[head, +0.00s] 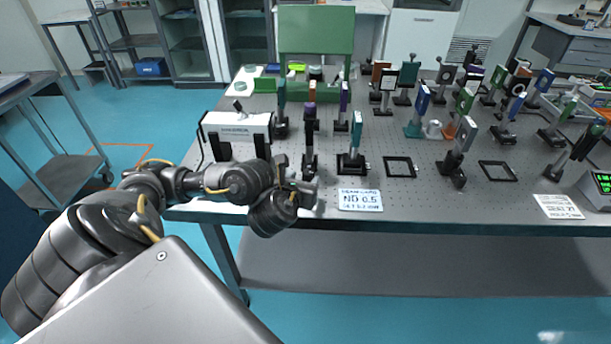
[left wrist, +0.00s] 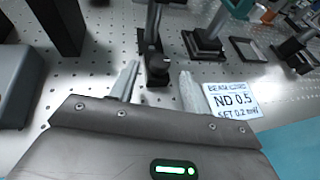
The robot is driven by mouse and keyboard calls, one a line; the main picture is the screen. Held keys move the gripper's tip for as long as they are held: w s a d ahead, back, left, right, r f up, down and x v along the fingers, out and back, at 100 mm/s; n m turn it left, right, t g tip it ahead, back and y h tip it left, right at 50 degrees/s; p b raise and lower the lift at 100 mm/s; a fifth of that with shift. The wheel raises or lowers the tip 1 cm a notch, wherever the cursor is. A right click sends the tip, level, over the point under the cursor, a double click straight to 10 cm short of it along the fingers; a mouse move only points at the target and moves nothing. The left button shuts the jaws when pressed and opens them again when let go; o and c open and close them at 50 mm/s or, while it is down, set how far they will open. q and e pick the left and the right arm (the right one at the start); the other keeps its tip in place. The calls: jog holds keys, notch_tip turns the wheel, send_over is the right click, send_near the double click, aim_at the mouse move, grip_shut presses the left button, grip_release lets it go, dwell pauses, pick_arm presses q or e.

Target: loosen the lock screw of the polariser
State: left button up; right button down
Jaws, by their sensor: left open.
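My left gripper (head: 303,186) is at the front edge of the optical table, low in front of a dark post mount (head: 309,152). In the left wrist view its two fingers are apart, and the gap between them (left wrist: 158,84) is empty. A black knob (left wrist: 158,70) at the foot of a grey post (left wrist: 152,25) lies just beyond the fingertips, roughly centred between them; it looks like a lock screw. I cannot tell whether the fingers touch it. The optic above this post is outside the wrist view, so I cannot confirm it is the polariser. My right gripper is not in view.
A white card reading ND 0.5 (head: 360,200) lies right of the gripper. A white instrument box (head: 238,133) stands to the left. A teal-topped mount (head: 354,150) and an empty black square frame (head: 400,167) stand to the right. Many post mounts fill the table behind.

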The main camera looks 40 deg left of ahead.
aim_at(308, 174)
pick_arm(q)
jog(key=b+x, duration=0.1)
jog(key=x, duration=0.1)
jog(key=shift+w+a+f, duration=0.15)
jog(key=shift+w, duration=0.25)
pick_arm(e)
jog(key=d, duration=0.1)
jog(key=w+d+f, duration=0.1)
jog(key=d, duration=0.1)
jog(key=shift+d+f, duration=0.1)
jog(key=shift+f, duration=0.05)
pick_arm(q)
jog(key=shift+c, duration=1.2)
jog(key=c, duration=0.8)
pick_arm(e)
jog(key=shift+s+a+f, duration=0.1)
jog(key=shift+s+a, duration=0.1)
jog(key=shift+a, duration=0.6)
